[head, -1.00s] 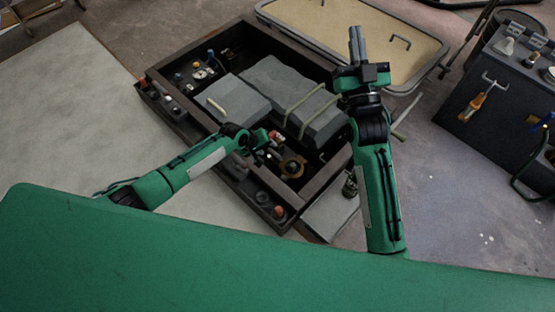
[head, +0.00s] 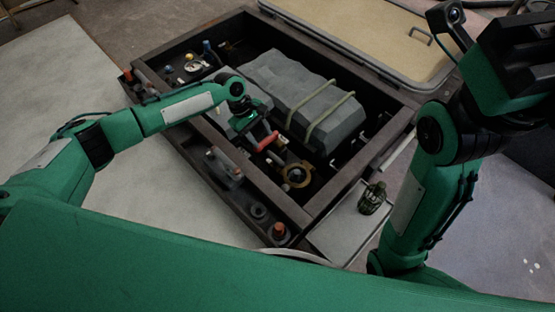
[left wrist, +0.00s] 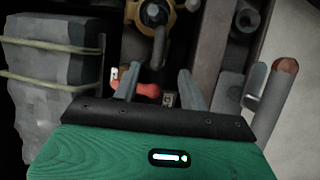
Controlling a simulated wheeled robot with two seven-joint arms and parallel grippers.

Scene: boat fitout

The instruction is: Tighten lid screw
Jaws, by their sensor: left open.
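I cannot pick out a lid screw for certain. A brass ring-shaped fitting (head: 296,175) with a dark centre sits in the near part of the dark box; it also shows at the top of the left wrist view (left wrist: 155,14). A red handle (head: 267,141) lies beside it, and in the left wrist view the handle (left wrist: 148,90) shows between and beyond my fingers. My left gripper (head: 260,135) reaches down over the box; its two fingers (left wrist: 157,84) are apart with nothing visibly held. My right gripper (head: 525,55) is large at the upper right, partly cut off.
The dark box rim (head: 215,137) surrounds grey strapped blocks (head: 305,100). An orange-topped post (head: 279,231) stands at the near corner. A green ribbed object (head: 372,198) stands on a pale panel right of the box. A sand-coloured tray (head: 375,35) lies behind.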

